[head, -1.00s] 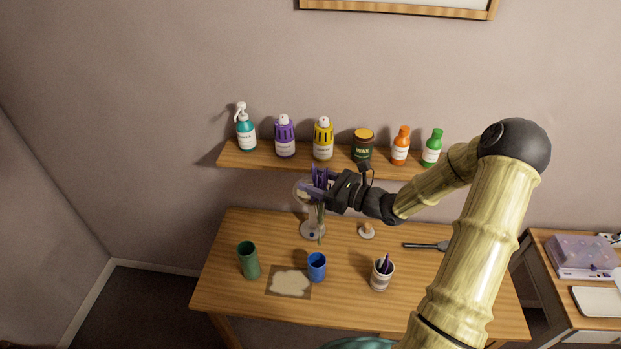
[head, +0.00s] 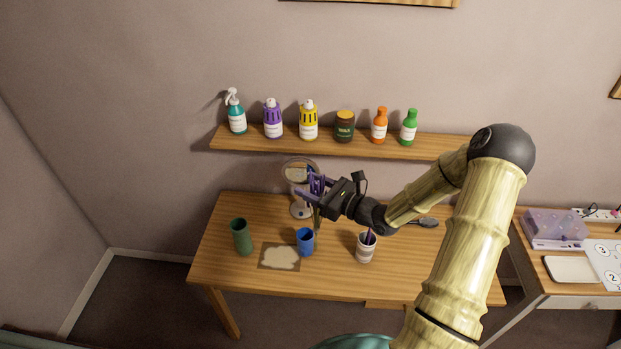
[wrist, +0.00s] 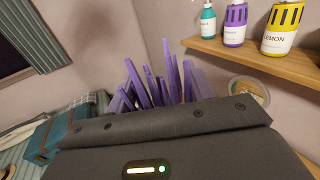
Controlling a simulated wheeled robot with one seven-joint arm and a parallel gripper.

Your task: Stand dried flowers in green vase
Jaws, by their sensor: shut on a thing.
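The dried flowers (head: 318,186) are a bunch of purple stalks with green stems hanging below. My gripper (head: 327,195) is shut on them and holds them above the table, in front of the round mirror. The purple heads (wrist: 160,85) also show in the wrist view, rising past my gripper's dark body; the fingertips are hidden there. The green vase (head: 241,237) stands upright on the left of the table, left of and below my gripper. It looks empty, though its inside is dark.
A blue cup (head: 305,242) and a patterned mat (head: 280,257) lie right of the vase. A striped cup (head: 366,247) holds something purple. The round mirror (head: 300,172) stands behind. A shelf (head: 330,143) with several bottles hangs above the table (head: 330,283).

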